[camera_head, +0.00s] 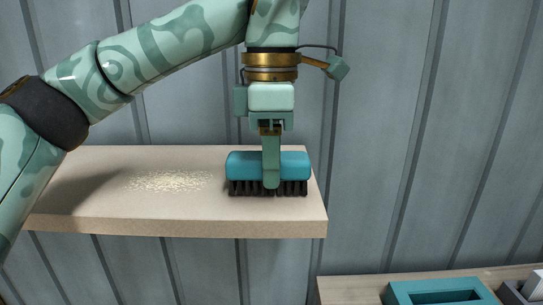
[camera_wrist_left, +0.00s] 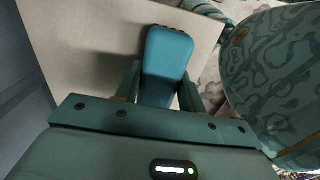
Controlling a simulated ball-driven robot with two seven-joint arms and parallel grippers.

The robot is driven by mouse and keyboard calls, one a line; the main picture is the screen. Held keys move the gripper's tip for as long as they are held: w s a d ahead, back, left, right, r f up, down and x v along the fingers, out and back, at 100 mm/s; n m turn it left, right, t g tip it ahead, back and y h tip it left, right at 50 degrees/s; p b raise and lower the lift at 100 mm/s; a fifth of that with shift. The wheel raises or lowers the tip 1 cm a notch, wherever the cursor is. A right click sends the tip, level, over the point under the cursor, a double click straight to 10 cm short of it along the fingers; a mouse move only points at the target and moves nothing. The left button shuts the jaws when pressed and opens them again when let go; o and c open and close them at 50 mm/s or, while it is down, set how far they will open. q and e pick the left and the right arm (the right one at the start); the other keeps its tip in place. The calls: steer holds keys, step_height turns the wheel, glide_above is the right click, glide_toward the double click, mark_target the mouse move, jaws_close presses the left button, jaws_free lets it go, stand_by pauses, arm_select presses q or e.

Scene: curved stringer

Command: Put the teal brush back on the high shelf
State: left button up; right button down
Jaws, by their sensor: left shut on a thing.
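The teal brush (camera_head: 293,166) has a teal block on top and dark bristles below. It is upright at the right end of the wooden shelf (camera_head: 180,225), with its bristles at the shelf top; I cannot tell whether they touch it. My left gripper (camera_head: 271,182) points down from above and is shut on the brush around the middle of its block. The left wrist view shows the brush (camera_wrist_left: 168,55) between the two fingers (camera_wrist_left: 160,90). My right gripper is in neither view.
A patch of pale crumbs (camera_head: 170,181) lies on the shelf, left of the brush. A lower wooden surface (camera_head: 350,288) at the bottom right bears a teal open tray (camera_head: 440,288) and a grey container (camera_head: 515,296). A ribbed grey wall (camera_head: 390,130) stands behind.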

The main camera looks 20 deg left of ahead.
arm_select(q)
steer(key=shift+w+f, duration=0.15)
steer(key=shift+w+a, duration=0.1)
steer(key=shift+f, duration=0.1)
steer(key=o, duration=1)
steer(key=shift+r, duration=0.45)
step_height(320, 180, up, 11)
steer(key=shift+r, duration=0.15)
